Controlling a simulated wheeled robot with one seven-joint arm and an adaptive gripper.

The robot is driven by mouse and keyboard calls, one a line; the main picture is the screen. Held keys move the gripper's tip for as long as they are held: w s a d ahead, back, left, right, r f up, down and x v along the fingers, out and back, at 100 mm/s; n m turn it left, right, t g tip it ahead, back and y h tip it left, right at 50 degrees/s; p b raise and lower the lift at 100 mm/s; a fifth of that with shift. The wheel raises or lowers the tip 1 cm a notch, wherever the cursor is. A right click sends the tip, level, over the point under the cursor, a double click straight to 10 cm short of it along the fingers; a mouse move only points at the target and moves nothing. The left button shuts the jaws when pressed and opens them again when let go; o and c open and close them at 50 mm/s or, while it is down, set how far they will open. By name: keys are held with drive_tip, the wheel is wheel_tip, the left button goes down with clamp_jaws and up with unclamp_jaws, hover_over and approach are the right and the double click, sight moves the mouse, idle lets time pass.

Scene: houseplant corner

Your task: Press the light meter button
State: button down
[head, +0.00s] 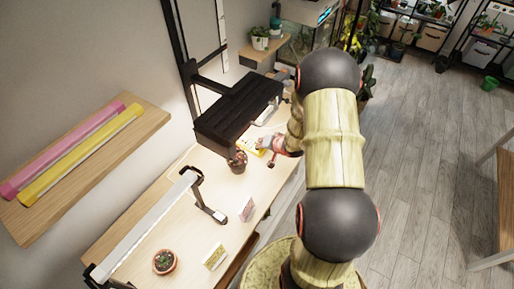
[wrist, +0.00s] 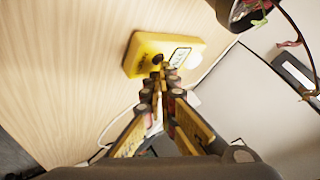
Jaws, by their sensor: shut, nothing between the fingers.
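The light meter is a yellow box (wrist: 145,44) with a white label on the wooden tabletop, in the upper middle of the wrist view. A small dark round spot, perhaps its button (wrist: 157,59), shows at its near edge, just beyond my fingertips. A pale dome sits at its right end. My gripper (wrist: 166,76) is shut and empty, its fingertips close to the meter's near side; I cannot tell whether they touch. In the head view a bit of the yellow meter (head: 261,151) shows beside my gripper (head: 264,143), partly hidden by it.
A potted plant (head: 237,161) stands close to my gripper, under a black lamp or shelf unit (head: 238,112). A white bar lamp (head: 150,222), a small cactus pot (head: 164,262) and cards stand nearer on the table. A wall shelf (head: 88,160) holds pink and yellow tubes.

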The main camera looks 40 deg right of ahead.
drive_tip(key=shift+r+p, duration=0.45)
drive_tip(key=shift+r, duration=0.1)
wheel_tip(320, 180, up, 6)
drive_tip(key=p, duration=0.6)
idle(0.5)
